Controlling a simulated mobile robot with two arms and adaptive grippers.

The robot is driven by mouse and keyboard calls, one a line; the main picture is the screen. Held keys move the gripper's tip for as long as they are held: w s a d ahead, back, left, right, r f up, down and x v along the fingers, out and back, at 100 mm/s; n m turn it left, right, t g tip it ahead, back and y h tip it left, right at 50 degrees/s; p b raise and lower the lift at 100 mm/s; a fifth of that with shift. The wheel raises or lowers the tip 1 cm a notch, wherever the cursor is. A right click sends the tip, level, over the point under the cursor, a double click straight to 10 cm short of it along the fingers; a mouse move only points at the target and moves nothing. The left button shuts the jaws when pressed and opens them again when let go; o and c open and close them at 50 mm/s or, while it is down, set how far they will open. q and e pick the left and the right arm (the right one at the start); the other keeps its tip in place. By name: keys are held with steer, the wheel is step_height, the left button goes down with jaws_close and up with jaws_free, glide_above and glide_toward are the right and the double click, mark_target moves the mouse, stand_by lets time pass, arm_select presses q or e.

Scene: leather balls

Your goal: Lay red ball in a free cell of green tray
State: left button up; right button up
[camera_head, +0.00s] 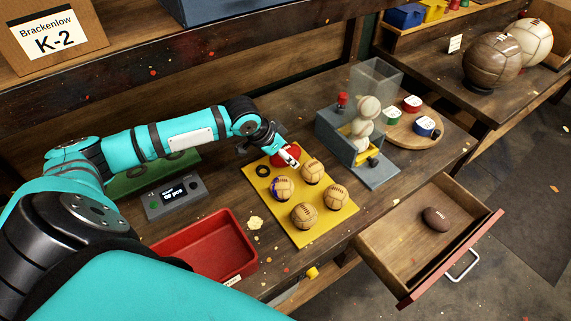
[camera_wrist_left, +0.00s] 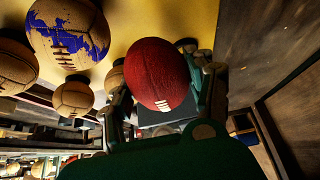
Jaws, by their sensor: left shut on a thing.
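The red ball (camera_head: 279,159) is at the far end of the yellow tray (camera_head: 312,233), partly hidden by my left gripper (camera_head: 288,154). In the left wrist view the red ball (camera_wrist_left: 156,75) sits between the two fingers, which are shut on it; white lacing shows at its lower side. I cannot tell whether it is clear of the tray. The green tray (camera_head: 127,186) lies to the left, behind my left forearm, which hides much of it. Dark round cells show in its visible part. My right gripper is not in view.
Several tan balls, one with blue patches (camera_head: 282,188), stand on the yellow tray beside an empty black ring (camera_head: 263,171). A counter box (camera_head: 173,197) and red bin (camera_head: 207,247) are nearby. A grey press (camera_head: 352,137) stands right; an open drawer (camera_head: 400,226) juts out.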

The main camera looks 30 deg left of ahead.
mark_target(292, 146)
arm_select(q)
step_height(292, 146, up, 6)
steer(key=shift+f+b, duration=0.25)
steer(key=shift+b, duration=0.1)
steer(key=s+d+r+n+y, duration=0.1)
steer(key=s+d+r+n, duration=0.1)
steer(key=d, duration=0.4)
steer(key=s+d+r+n+y, duration=0.1)
steer(key=s+d+r+n, duration=0.1)
steer(key=s+d+r, duration=0.3)
steer(key=shift+d+r, duration=0.25)
steer(key=shift+d, duration=1)
